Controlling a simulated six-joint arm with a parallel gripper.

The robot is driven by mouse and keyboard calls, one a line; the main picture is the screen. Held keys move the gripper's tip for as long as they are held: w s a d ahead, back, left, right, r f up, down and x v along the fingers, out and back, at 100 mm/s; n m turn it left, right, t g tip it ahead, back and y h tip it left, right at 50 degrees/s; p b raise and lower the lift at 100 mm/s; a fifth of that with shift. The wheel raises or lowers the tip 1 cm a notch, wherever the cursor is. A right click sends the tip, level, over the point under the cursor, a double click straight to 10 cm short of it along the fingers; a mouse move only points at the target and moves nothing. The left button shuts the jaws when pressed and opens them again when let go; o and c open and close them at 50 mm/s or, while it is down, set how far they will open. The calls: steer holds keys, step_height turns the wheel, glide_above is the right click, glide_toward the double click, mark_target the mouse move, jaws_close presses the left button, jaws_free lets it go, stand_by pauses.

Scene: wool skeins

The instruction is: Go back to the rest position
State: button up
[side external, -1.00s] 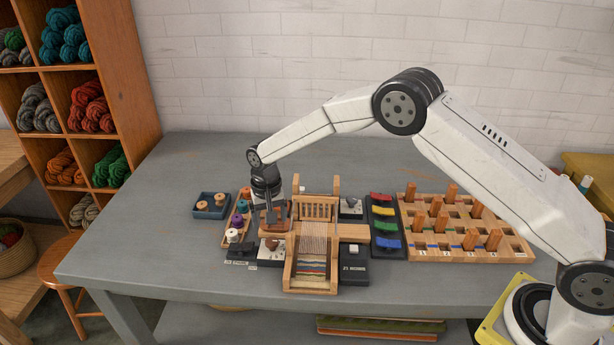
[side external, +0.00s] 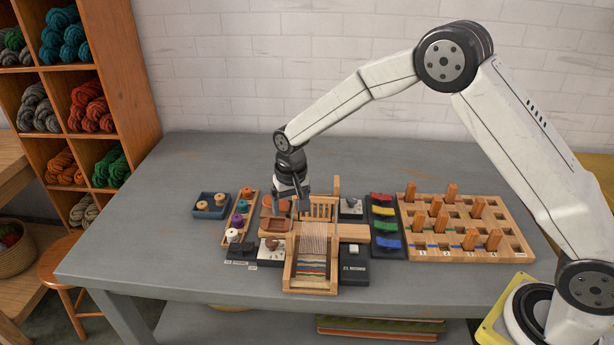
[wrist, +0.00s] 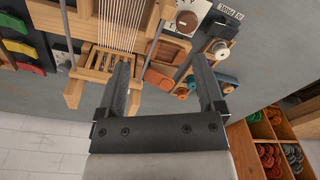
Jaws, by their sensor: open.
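My gripper (side external: 298,208) hangs pointing down above the table, just left of the upright back frame of the small wooden loom (side external: 312,275). In the wrist view my gripper (wrist: 160,66) has its two fingers wide apart with nothing held between them. The loom (wrist: 112,45) shows there beside the left finger, with pale warp threads. In the side view the loom carries a striped woven piece at its front. Whether the fingers touch anything is not clear, but they appear to be clear of the table.
Left of the loom are a rack of spools (side external: 238,220), a blue tray (side external: 213,213) with two spools, and a small orange-brown tray (side external: 272,224). To the right are a dark panel with coloured bars (side external: 384,228) and a wooden peg board (side external: 465,228). The table's back is clear.

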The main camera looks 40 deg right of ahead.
steer(key=s+d+r+n, duration=0.1)
steer(key=s+d+r, duration=0.1)
steer(key=s, duration=0.6)
steer(key=s+d+r+n+t, duration=0.1)
steer(key=s+d+r, duration=0.1)
steer(key=s, duration=0.6)
steer(key=s+d+r+n+t, duration=0.1)
steer(key=s+d, duration=0.3)
steer(key=s, duration=0.4)
steer(key=shift+r, duration=0.45)
steer(key=shift+w, duration=0.1)
